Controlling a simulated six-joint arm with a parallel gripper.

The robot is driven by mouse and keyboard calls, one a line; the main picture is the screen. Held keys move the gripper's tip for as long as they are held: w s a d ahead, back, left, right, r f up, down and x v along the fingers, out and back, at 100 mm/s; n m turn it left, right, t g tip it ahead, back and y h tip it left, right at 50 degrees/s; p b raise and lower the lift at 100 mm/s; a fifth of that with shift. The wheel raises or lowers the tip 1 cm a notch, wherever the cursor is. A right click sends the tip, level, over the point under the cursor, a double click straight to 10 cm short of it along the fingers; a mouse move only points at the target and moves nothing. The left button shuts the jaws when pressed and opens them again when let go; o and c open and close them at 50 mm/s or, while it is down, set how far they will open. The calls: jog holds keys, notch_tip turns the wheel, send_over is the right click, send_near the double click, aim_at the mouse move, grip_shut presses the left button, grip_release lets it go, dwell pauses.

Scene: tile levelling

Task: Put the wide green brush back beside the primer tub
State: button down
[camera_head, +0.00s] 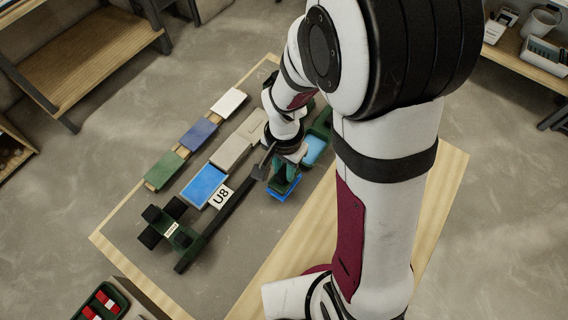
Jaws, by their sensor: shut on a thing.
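My gripper (287,168) is shut on a green thing (284,185), likely the wide green brush. It is low over the grey work surface, and a bright blue edge shows beneath the green part. My wrist hides the top of it, and I cannot tell whether it touches what is below. A green tub with light blue contents (314,150), probably the primer tub, is just right of and behind the gripper. My arm hides part of this tub.
A bright blue tile (204,185), a U8 card (221,195) and a long dark bar with a green end (215,225) lie left of the gripper. Green, blue and white tiles (198,134) line the far left. Bare wood (290,260) is at the front right.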

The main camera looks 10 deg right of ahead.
jog(key=shift+f, duration=1.2)
jog(key=shift+c, duration=1.4)
grip_release()
jog(key=shift+r, duration=0.1)
notch_tip(320, 180, up, 7)
jog(key=shift+f, duration=0.1)
jog(key=shift+r, duration=0.5)
